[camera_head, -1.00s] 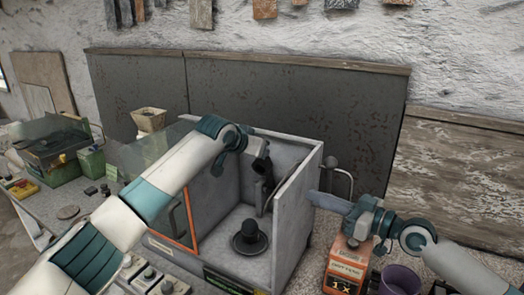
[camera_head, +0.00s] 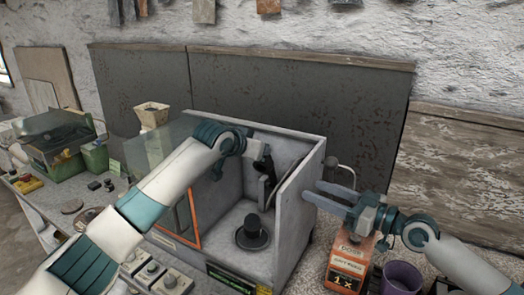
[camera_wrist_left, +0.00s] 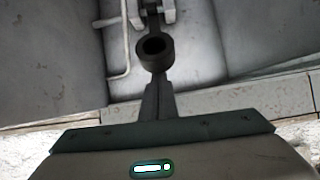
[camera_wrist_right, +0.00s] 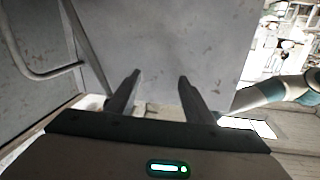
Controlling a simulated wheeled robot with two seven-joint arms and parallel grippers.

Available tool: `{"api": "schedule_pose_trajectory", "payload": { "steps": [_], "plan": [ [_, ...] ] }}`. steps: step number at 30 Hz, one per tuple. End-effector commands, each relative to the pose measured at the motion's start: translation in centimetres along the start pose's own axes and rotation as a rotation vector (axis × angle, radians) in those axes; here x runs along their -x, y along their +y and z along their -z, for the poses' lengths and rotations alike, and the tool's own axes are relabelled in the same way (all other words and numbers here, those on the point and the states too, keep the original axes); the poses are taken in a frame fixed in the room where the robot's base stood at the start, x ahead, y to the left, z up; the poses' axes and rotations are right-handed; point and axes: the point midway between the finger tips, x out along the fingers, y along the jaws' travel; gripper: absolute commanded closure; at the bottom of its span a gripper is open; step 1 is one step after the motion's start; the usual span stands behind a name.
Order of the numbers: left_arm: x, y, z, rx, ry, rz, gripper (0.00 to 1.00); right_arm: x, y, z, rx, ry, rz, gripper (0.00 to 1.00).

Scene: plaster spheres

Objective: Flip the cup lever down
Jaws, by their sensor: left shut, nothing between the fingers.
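The cup lever is a dark arm ending in a black ring-shaped cup (camera_wrist_left: 155,52), seen in the left wrist view just beyond my left fingertips. In the head view, the dark lever (camera_head: 264,188) is partly hidden by my left gripper (camera_head: 268,163). My left gripper is inside the grey open-fronted box, its fingers shut and empty; in the left wrist view the fingertips (camera_wrist_left: 157,78) point at the cup, and I cannot tell whether they touch it. My right gripper (camera_head: 311,190) is open and empty beside the box's right wall; its spread fingers also show in the right wrist view (camera_wrist_right: 157,78).
The grey box (camera_head: 292,215) has a black round base with a knob (camera_head: 252,232) on its floor and an orange-edged door (camera_head: 190,238) at left. An orange carton (camera_head: 346,268) and a purple cup (camera_head: 402,276) stand below my right arm. A bent metal rod (camera_head: 346,172) is behind the right wall.

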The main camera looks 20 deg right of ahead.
Motion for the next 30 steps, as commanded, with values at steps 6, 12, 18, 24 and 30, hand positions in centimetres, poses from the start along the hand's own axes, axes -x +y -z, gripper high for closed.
{"api": "schedule_pose_trajectory", "payload": {
  "steps": [6,12,18,24,30],
  "plan": [
    [-0.1,-0.1,-0.4,0.002,-0.007,0.001,1.00,0.1,0.0,-0.1,0.000,0.000,0.000,0.53],
    [-0.2,-0.1,-0.4,0.002,-0.007,0.001,1.00,0.8,0.0,-0.1,0.000,-0.002,0.000,0.53],
    [-0.2,-0.1,-0.4,0.002,-0.007,0.001,1.00,2.1,0.0,-0.1,0.000,-0.003,0.000,0.53],
    [-0.2,-0.1,-0.4,0.002,-0.007,0.001,1.00,4.1,0.0,-0.2,-0.004,-0.003,-0.001,0.53],
    [-0.2,-0.1,-0.4,0.002,-0.007,0.001,1.00,6.5,0.0,-0.1,-0.004,0.002,-0.003,0.53]
  ]
}}
